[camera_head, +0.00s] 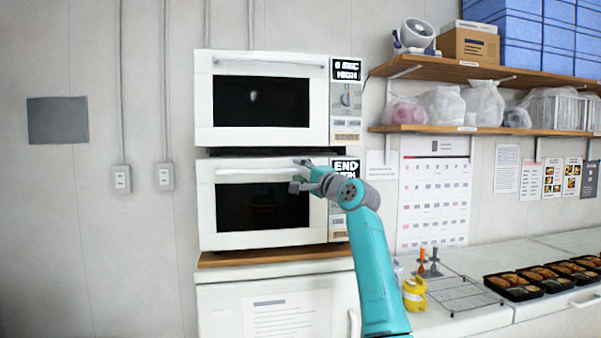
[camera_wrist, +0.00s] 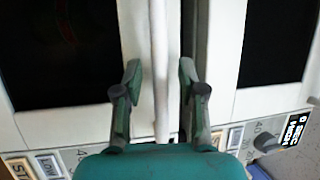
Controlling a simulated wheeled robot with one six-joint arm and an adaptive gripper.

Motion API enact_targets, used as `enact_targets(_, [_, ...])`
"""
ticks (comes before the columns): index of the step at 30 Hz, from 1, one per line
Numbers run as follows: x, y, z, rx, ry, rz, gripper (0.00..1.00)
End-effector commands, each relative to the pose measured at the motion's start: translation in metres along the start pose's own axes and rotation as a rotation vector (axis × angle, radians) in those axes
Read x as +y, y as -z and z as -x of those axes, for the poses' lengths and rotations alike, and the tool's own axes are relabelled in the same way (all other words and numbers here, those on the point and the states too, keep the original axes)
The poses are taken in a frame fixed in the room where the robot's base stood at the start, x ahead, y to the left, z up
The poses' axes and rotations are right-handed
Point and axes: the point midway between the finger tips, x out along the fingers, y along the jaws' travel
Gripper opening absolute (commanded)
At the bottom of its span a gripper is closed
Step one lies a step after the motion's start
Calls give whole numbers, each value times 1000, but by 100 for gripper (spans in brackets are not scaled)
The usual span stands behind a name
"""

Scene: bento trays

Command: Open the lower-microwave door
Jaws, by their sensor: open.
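The lower microwave (camera_head: 206,205) is white with a dark window, and its door is closed. Its pale handle bar (camera_head: 245,171) runs along the top of the door. My gripper (camera_head: 297,175) is open at the right part of this handle, one finger above it and one below. In the wrist view the picture is turned, and the handle bar (camera_wrist: 160,70) passes between the two open fingers of my gripper (camera_wrist: 160,72). I cannot tell whether either finger touches it.
The upper microwave (camera_head: 203,95) stands just above, closed, with a narrow dark gap between. A wooden board (camera_head: 275,255) and white cabinet lie below. Wooden shelves (camera_head: 500,74) hang at the right. A yellow container (camera_head: 414,293), a wire rack and food trays are on the right counter.

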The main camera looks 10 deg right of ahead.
Motion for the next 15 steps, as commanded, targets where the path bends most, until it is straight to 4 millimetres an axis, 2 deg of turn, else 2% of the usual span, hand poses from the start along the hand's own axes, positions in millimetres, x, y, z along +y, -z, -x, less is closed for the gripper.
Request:
enact_targets(9, [0,0,-2,0,0,1,40])
enact_targets(11, [0,0,-2,0,0,1,28])
enact_targets(14, [0,0,-2,0,0,1,3])
enact_targets(15, [0,0,-2,0,0,1,0])
